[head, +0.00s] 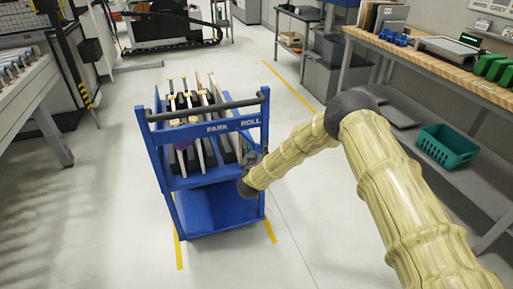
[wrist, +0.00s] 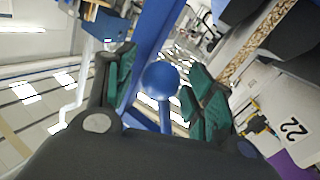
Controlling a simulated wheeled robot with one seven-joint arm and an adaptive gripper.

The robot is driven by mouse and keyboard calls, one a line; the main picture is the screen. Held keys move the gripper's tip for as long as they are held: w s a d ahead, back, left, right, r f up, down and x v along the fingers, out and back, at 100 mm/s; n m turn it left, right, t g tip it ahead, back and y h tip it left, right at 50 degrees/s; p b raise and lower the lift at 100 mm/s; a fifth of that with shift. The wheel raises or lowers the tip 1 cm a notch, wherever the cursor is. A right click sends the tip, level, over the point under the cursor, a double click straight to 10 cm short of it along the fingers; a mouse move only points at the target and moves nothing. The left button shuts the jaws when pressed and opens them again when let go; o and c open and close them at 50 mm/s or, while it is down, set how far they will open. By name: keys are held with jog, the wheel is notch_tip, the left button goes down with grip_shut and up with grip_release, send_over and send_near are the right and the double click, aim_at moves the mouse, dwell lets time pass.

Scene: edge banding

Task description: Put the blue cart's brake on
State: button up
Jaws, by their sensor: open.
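The blue cart (head: 215,208) stands on the floor ahead, with a dark push handle and a blue bar marked PARK on its left part and ROLL on its right part. My gripper (head: 250,160) is at the cart's right side, just below the ROLL end. In the wrist view my gripper (wrist: 160,70) is open, with its green-padded fingers on either side of a blue ball knob (wrist: 158,80) on a blue stem. I cannot tell whether a pad touches the knob. In the head view the knob cannot be made out near my gripper.
Several upright panels (head: 205,140) stand in the cart's rack. Yellow floor lines (head: 179,250) run by its base. A workbench (head: 470,75) with a green basket (head: 447,146) beneath is at right; another bench (head: 40,90) is at left. Floor left of the cart is clear.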

jog(key=shift+w, duration=0.35)
